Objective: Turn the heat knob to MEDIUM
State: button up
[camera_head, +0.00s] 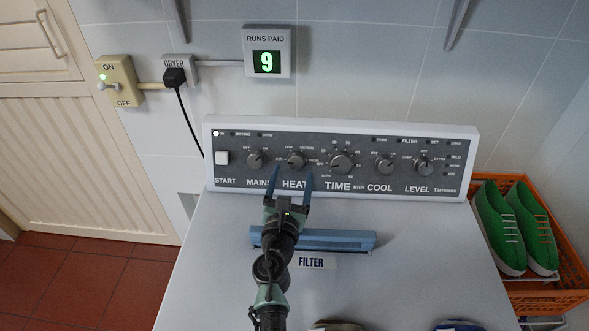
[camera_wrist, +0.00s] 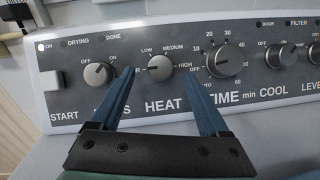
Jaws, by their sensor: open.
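The heat knob (camera_head: 296,160) is a round grey dial above the word HEAT on the dryer's dark control panel. In the wrist view the heat knob (camera_wrist: 160,68) has LOW and MEDIUM above it and HIGH to its right. Its light mark appears to point left, toward a label partly hidden by a finger. My gripper (camera_head: 292,176) is open, with one blue finger on each side of the knob. In the wrist view my gripper (camera_wrist: 157,80) has its fingertips left and right of the knob, with gaps visible; contact is not clear.
The mains knob (camera_head: 255,159) is close on the left and the time knob (camera_head: 341,163) close on the right. A blue filter handle (camera_head: 340,240) lies below on the dryer top. An orange crate (camera_head: 563,205) with green shoes stands at right.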

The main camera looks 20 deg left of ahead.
aim_at(295, 164)
jog(key=shift+w+a+b, duration=0.2)
jog(key=shift+w+b, duration=0.3)
jog(key=shift+w, duration=1.3)
grip_shut()
